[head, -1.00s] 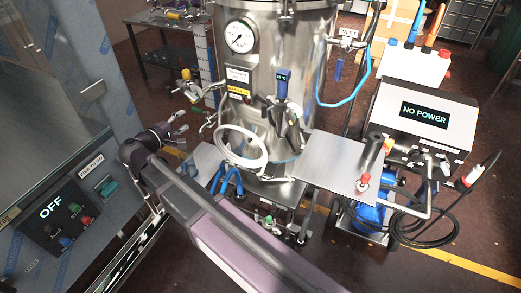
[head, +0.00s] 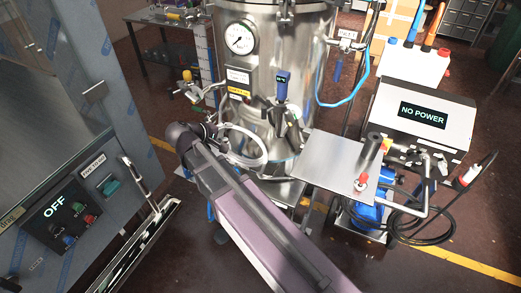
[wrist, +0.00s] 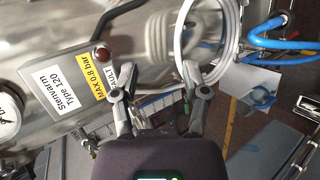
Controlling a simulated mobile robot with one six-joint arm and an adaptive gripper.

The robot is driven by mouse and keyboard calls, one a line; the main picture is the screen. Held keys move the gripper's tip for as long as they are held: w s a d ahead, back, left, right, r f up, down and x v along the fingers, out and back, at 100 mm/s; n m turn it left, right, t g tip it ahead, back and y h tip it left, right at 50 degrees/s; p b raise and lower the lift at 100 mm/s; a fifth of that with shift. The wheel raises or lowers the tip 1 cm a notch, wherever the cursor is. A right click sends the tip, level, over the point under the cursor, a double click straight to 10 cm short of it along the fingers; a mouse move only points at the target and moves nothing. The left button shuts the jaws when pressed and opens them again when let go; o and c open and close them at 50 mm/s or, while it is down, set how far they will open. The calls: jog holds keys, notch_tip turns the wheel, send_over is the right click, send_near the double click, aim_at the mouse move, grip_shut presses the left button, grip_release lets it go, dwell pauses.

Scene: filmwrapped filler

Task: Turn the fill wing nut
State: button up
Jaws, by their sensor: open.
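My gripper (head: 212,126) is at the lower left front of the steel tank (head: 297,60), beside the white hose loop (head: 262,150). In the wrist view my gripper (wrist: 153,78) has its two fingers spread apart with nothing held between them. The left finger is near a red round part and the yellow "MAX 0.8 bar" label (wrist: 95,78). The right finger is close to the white hose loop (wrist: 236,45). I cannot pick out the fill wing nut with certainty in either view.
A pressure gauge (head: 239,38) and a blue-handled valve (head: 283,84) are on the tank. A side fitting (head: 188,88) sticks out left. A steel shelf (head: 333,165) stands at right. The control cabinet reading OFF (head: 62,215) is at left.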

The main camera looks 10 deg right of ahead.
jog(key=s+d+f+m+g+y+p, duration=0.2)
jog(key=s+d+f+m+g+y, duration=0.2)
jog(key=s+d, duration=0.3)
jog(key=shift+d+g+y+p, duration=0.3)
jog(key=shift+d+g, duration=0.2)
jog(key=shift+d, duration=1.25)
jog(key=shift+f, duration=0.1)
